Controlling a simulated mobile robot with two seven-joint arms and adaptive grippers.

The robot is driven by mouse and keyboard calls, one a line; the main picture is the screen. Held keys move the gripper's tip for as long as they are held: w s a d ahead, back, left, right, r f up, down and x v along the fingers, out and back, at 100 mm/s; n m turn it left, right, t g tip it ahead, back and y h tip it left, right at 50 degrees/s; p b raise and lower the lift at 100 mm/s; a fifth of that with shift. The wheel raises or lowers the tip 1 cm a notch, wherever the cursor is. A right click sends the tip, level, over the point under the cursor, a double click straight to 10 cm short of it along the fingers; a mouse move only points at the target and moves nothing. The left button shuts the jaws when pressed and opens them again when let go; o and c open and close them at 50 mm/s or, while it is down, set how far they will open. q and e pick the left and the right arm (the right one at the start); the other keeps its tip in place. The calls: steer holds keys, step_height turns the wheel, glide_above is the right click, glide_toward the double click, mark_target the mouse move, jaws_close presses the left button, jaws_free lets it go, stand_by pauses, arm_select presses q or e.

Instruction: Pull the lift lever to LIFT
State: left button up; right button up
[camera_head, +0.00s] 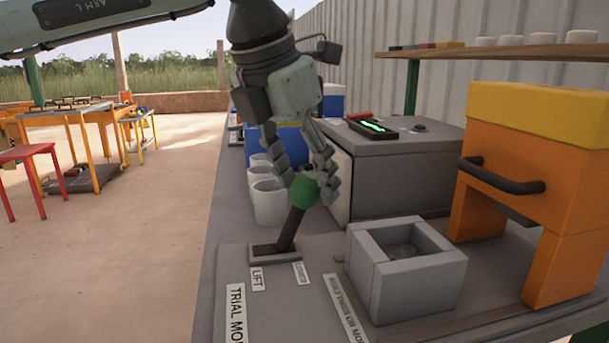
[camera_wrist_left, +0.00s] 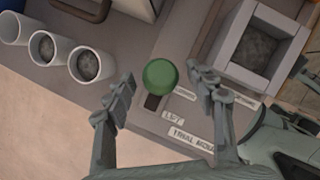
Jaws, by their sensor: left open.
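The lift lever is a dark stick (camera_head: 290,229) with a green knob (camera_head: 305,191) on top. It rises from a slotted base plate (camera_head: 275,254) and leans to the right in the head view, away from the LIFT label (camera_head: 257,279). A second label (camera_head: 301,273) sits by the slot's right end. My left gripper (camera_head: 306,190) is open with its fingers on either side of the knob. In the left wrist view the green knob (camera_wrist_left: 160,75) shows between the spread fingers (camera_wrist_left: 160,88), with a gap on each side. My right gripper is not in view.
A grey mould box (camera_head: 405,266) stands right of the lever. An orange and yellow press frame (camera_head: 540,170) is further right. White cups (camera_head: 269,203) stand behind the lever. A grey cabinet (camera_head: 400,175) is behind the mould. Open floor lies left of the bench.

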arm_select(q)
steer(key=shift+c, duration=0.8)
jaws_close()
steer(key=shift+w, duration=0.1)
